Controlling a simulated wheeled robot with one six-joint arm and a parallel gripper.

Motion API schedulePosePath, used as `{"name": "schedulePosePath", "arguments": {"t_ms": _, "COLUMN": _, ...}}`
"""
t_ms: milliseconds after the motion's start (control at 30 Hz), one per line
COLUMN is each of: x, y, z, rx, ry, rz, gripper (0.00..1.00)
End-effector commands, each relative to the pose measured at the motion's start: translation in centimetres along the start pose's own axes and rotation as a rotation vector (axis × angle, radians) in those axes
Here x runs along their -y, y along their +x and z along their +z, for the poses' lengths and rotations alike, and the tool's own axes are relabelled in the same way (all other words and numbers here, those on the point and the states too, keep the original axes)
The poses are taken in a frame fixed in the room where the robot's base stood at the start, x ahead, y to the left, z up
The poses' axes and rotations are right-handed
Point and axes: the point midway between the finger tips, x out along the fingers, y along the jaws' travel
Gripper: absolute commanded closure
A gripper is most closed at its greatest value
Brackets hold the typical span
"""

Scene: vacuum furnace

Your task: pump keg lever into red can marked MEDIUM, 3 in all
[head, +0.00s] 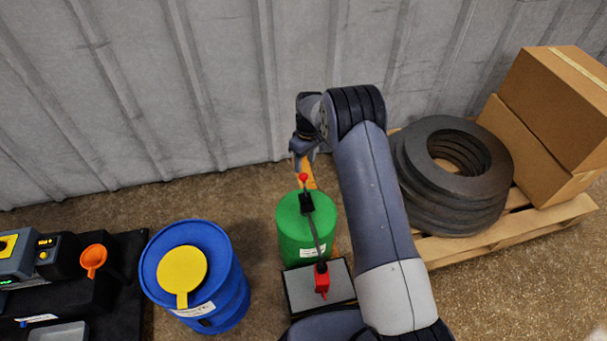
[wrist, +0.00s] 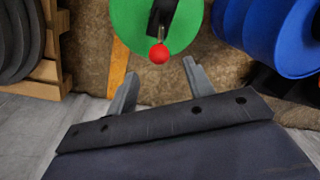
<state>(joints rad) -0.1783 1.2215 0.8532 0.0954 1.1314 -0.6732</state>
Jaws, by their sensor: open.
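The green keg (head: 292,240) stands on the floor with a black pump head on top. Its lever ends in a red ball (head: 303,177). My gripper (head: 303,160) is at the far side of the keg, close to the ball. In the wrist view the open fingers (wrist: 160,70) point at the keg, and the red ball (wrist: 159,54) shows between and just beyond the fingertips; contact cannot be told. A dark hose runs from the pump head to a small red object (head: 321,282) over a grey-topped stand. I cannot read MEDIUM on it or tell if it is the can.
A blue drum (head: 232,290) with a yellow lid piece (head: 181,272) stands left of the keg. A black bench (head: 130,255) with devices and an orange funnel (head: 93,257) is farther left. A pallet (head: 455,250) with black rings and cartons is right. A corrugated wall stands behind.

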Motion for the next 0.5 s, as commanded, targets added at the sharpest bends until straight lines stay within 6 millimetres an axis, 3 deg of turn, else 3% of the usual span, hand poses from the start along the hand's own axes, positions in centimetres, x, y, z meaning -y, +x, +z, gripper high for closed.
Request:
{"name": "schedulePosePath", "arguments": {"t_ms": 33, "x": 0.1, "y": 1.3, "z": 0.1, "rx": 0.003, "ry": 0.000, "rz": -0.002, "gripper": 0.50}}
{"name": "schedulePosePath", "arguments": {"t_ms": 200, "x": 0.1, "y": 4.2, "z": 0.1, "rx": 0.002, "ry": 0.000, "rz": -0.002, "gripper": 0.50}}
{"name": "schedulePosePath", "arguments": {"t_ms": 500, "x": 0.1, "y": 6.2, "z": 0.0, "rx": 0.000, "ry": -0.001, "rz": -0.001, "gripper": 0.50}}
